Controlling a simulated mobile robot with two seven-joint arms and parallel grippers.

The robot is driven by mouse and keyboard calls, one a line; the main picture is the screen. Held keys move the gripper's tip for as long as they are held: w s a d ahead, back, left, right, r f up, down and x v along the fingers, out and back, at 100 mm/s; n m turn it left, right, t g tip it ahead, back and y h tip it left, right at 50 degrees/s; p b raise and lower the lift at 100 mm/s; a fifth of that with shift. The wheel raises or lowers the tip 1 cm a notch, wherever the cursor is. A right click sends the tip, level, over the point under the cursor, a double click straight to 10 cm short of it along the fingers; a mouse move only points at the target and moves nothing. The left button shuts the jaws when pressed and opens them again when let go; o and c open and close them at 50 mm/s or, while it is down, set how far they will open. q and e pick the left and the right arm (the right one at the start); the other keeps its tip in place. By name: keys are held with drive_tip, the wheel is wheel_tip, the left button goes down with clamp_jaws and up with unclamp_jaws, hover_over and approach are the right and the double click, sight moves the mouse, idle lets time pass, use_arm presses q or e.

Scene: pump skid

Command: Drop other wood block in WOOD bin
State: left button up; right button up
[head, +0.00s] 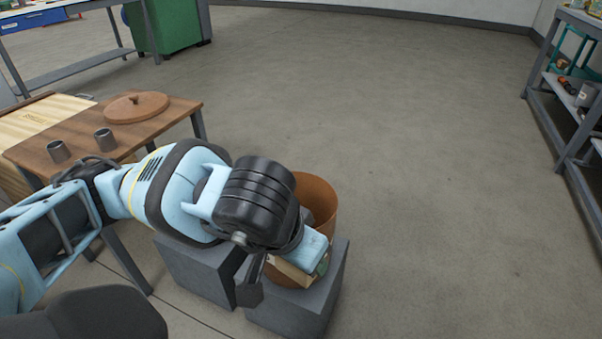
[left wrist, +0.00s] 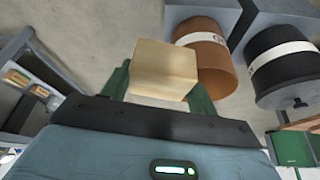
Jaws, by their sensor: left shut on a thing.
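A pale wood block (left wrist: 165,70) is held between the green fingers of my left gripper (left wrist: 159,92), seen in the left wrist view. In the head view the left gripper (head: 289,270) is over the front part of a brown bin (head: 318,195), with a pale bit of the block (head: 287,271) showing beside it. In the left wrist view the brown bin (left wrist: 212,70) with a white label band is just right of the block. The label's wording is not readable. My right gripper is in neither view.
A black bin (left wrist: 288,70) with a white label stands beside the brown one. Grey pedestals (head: 295,315) are under the bins. A wooden table (head: 176,120) with a round lid (head: 137,105) and two grey cups is at left. Open floor lies to the right, before shelving (head: 560,130).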

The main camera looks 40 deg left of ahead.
use_arm(q)
drive_tip(key=w+a+r+n+y+p, duration=0.15)
drive_tip(key=w+a+n+p, duration=0.45)
drive_tip(key=w, duration=0.8)
drive_tip(key=w+a+f+n+g+y, duration=0.1)
drive_tip(key=w+a+f+n, duration=0.15)
drive_tip(key=a, duration=0.35)
drive_tip(key=w+a+f+n+g+y, duration=0.1)
drive_tip(key=w+a+f, duration=0.2)
drive_tip(key=a, duration=0.3)
wheel_tip(320, 180, down, 7)
drive_tip(key=b, duration=0.3)
drive_tip(key=shift+s+a, duration=0.25)
drive_tip(key=shift+a, duration=0.15)
